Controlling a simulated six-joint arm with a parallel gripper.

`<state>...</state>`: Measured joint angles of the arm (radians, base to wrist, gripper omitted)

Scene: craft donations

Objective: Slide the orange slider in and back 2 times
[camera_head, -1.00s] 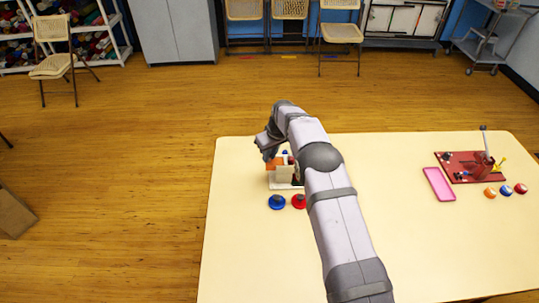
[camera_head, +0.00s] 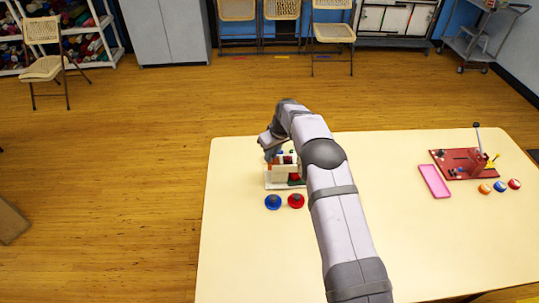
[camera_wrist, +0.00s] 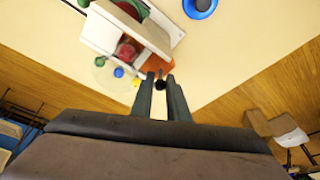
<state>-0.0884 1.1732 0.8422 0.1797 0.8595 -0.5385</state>
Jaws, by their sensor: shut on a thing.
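The orange slider (camera_wrist: 159,64) shows as a short strip at the open side of a white box-like device (camera_wrist: 103,33) in the wrist view. My gripper (camera_wrist: 160,78) is shut on the dark knob at the slider's outer end, close to the device. In the head view, the device (camera_head: 283,177) stands at the table's left side, partly hidden by my arm.
A blue knob (camera_head: 273,202) and a red knob (camera_head: 296,200) are on the table in front of the device. A red board with a lever (camera_head: 465,164), a pink tray (camera_head: 434,181) and several coloured balls are farther right. The table between is clear.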

